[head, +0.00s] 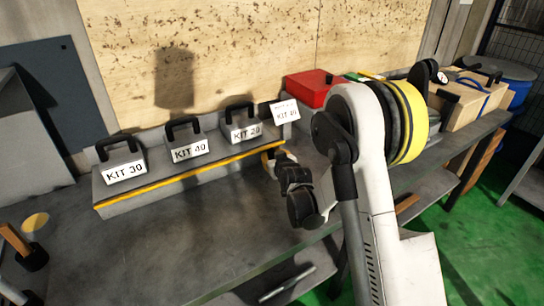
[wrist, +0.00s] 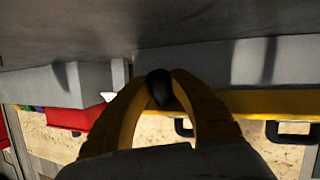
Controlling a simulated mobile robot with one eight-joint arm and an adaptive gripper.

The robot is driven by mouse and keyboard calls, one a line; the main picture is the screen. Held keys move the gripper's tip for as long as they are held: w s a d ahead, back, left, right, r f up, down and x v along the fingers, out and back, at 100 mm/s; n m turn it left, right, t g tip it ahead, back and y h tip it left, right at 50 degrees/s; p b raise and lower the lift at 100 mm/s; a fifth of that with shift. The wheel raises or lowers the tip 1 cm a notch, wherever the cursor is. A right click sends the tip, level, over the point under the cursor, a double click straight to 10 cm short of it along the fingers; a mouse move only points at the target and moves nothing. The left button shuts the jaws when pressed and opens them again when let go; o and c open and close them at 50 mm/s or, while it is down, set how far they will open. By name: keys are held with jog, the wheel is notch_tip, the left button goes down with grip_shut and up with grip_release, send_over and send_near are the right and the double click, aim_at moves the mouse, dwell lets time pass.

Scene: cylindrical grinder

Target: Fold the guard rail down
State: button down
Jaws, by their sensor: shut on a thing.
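The guard rail (head: 185,181) is a long yellow bar along the upper front edge of a grey stepped stand. It also shows in the wrist view (wrist: 275,103), running right from my gripper. My gripper (head: 268,160) is at the rail's right end in the head view. In the wrist view its two curved yellow fingers (wrist: 160,85) are shut on a black knob (wrist: 160,92) at that end. The fingers hide how the knob joins the rail. Whether the rail stands fully up or is partly tilted is hard to tell.
Grey kit weights with black handles, such as KIT 30 (head: 124,172), KIT 40 (head: 189,149) and KIT 20 (head: 245,131), stand on the stand behind the rail. A red box (head: 311,86) is farther right. The grey bench top (head: 190,240) before the stand is mostly clear.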

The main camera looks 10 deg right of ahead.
jog(key=shift+w+f+t, duration=0.1)
jog(key=shift+f+t, duration=0.15)
jog(key=shift+t, duration=0.05)
jog(key=shift+r, duration=0.15)
jog(key=c, duration=1.2)
grip_release()
jog(key=shift+o, duration=0.2)
jog(key=v, duration=1.2)
